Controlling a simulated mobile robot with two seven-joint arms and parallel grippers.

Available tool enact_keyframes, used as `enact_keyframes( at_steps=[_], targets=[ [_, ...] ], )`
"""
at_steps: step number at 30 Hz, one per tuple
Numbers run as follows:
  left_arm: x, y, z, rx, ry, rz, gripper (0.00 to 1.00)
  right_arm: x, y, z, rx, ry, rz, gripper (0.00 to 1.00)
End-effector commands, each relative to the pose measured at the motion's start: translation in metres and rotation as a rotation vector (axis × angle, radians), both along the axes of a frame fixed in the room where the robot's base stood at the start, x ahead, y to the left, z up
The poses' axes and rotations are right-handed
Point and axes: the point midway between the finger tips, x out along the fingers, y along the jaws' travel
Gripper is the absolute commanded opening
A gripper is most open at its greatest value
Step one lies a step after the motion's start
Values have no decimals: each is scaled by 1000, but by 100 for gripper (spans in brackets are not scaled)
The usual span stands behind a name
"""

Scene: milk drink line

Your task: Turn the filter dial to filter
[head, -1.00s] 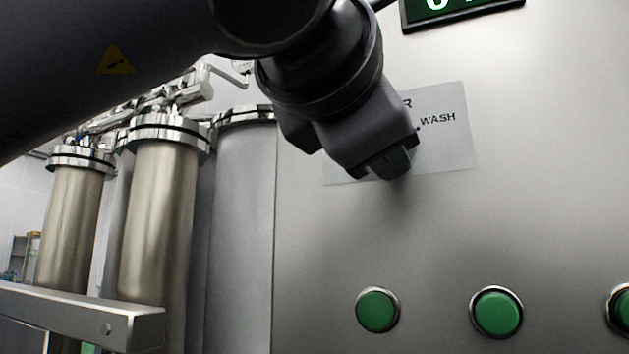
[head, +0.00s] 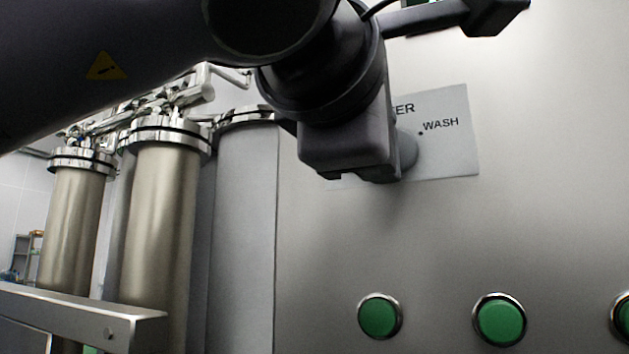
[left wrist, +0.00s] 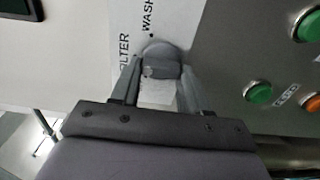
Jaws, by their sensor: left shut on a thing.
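The filter dial is a grey round knob (head: 408,150) on a pale label plate (head: 455,160) on the steel panel. "WASH" and part of "FILTER" are legible on the plate. My left gripper (head: 385,172) covers most of the dial in the head view. In the left wrist view the dial (left wrist: 160,50) sits between the two fingers of my left gripper (left wrist: 160,78), which is shut on it. Small dots beside both words show there. I cannot tell which mark the dial points at. My right gripper is not in view.
Green buttons (head: 380,316) (head: 499,320) line the panel below the dial. Tall steel cylinders (head: 165,220) and a metal rail (head: 90,312) stand to the left. An orange button (left wrist: 313,103) shows at the right of the left wrist view. The panel around the plate is flat.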

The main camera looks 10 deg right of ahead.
Motion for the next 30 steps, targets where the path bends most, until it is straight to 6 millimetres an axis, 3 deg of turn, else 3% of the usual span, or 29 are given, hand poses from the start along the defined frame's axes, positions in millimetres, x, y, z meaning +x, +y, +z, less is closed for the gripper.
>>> enact_keyframes(
  at_steps=[6, 7, 9, 20, 30],
  targets=[
    [1, 2, 4, -8, -6, 3, 15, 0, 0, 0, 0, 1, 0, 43],
    [1, 2, 4, -8, -6, 3, 48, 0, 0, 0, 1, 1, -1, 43],
    [1, 2, 4, -8, -4, 3, 69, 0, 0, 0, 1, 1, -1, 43],
    [-4, 4, 1, -4, -3, 1, 69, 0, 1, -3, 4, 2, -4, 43],
    [-47, 33, 1, -6, -6, 2, 69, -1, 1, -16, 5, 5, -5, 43]
  ],
)
